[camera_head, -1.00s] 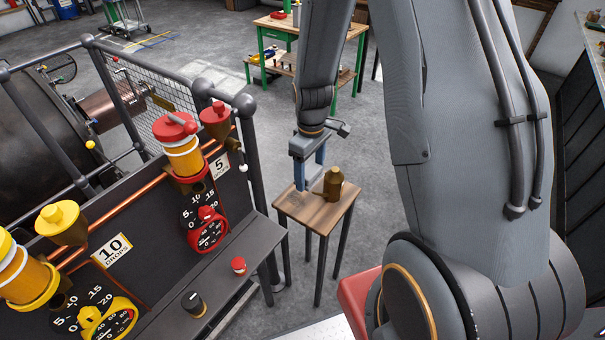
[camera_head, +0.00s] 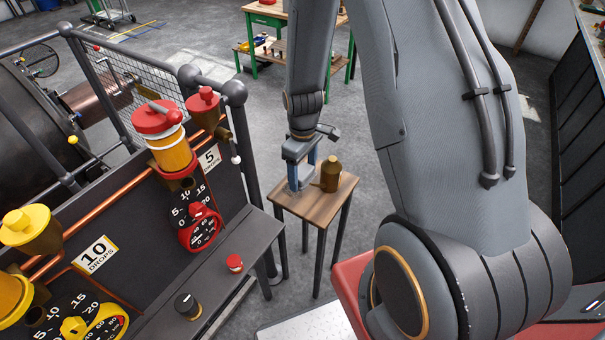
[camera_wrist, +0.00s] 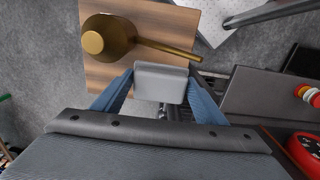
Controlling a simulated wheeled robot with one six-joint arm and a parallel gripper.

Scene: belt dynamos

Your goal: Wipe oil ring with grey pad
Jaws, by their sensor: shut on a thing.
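My gripper (camera_head: 301,186) is shut on the grey pad (camera_wrist: 161,82), which sits between its blue fingers in the wrist view. The gripper points down over the left part of a small wooden stand (camera_head: 322,209). A brass oil can (camera_head: 331,174) with a long thin spout stands upright on the stand, just right of the gripper. In the wrist view the can (camera_wrist: 107,37) is above and left of the pad, apart from it. I cannot make out an oil ring on the wood. I cannot tell whether the pad touches the top.
A dark panel with a red-lidded oiler (camera_head: 165,148), dials and a ledge (camera_head: 214,265) with a red knob (camera_head: 234,263) stands left of the stand. A grey rail post (camera_head: 240,130) rises close by. Open floor lies behind the stand.

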